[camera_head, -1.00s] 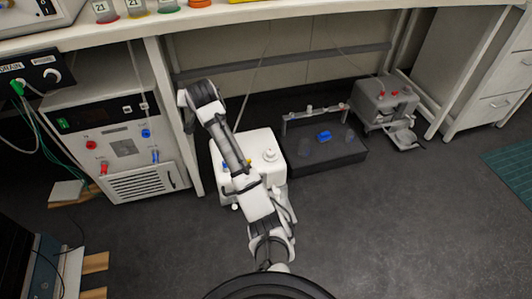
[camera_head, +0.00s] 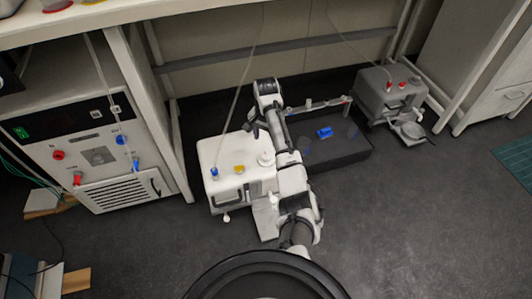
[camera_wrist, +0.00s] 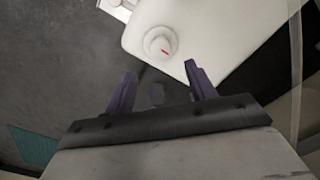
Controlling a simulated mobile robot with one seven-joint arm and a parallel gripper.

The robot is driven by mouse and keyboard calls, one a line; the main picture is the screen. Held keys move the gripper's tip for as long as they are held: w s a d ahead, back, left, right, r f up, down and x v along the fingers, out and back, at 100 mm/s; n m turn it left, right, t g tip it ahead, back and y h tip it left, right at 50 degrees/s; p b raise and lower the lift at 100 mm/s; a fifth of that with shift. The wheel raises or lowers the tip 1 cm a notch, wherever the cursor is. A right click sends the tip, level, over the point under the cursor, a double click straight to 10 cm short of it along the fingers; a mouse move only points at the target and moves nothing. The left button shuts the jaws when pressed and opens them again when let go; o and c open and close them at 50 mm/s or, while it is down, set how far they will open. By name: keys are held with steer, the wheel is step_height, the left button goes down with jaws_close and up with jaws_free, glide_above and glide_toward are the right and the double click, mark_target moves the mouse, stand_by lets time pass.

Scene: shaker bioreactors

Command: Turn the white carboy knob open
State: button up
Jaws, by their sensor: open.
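The white carboy (camera_head: 222,160) stands on the floor under the bench. Its round white knob (camera_head: 266,158) is on the top, near the right edge. In the wrist view the knob (camera_wrist: 160,43) shows a small red mark, and the carboy's white top (camera_wrist: 215,30) fills the upper middle. My gripper (camera_wrist: 160,72) is open and empty. In that picture its two purple fingers are apart below the knob, and nothing is between their tips. In the head view my gripper (camera_head: 251,126) is by the far side of the carboy, close to the knob. Any contact cannot be told.
The carboy also has a blue fitting (camera_head: 214,173) and a yellow one (camera_head: 239,169). A dark tray (camera_head: 345,150) stands to its right, with a grey pump unit (camera_head: 385,95) beyond. A control cabinet (camera_head: 90,150) is at left. The front floor is clear.

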mark_target(266, 155)
step_height(266, 155, down, 9)
steer(key=shift+f+b, duration=0.2)
steer(key=shift+b, duration=0.75)
steer(key=shift+c, duration=0.5)
steer(key=c, duration=0.9)
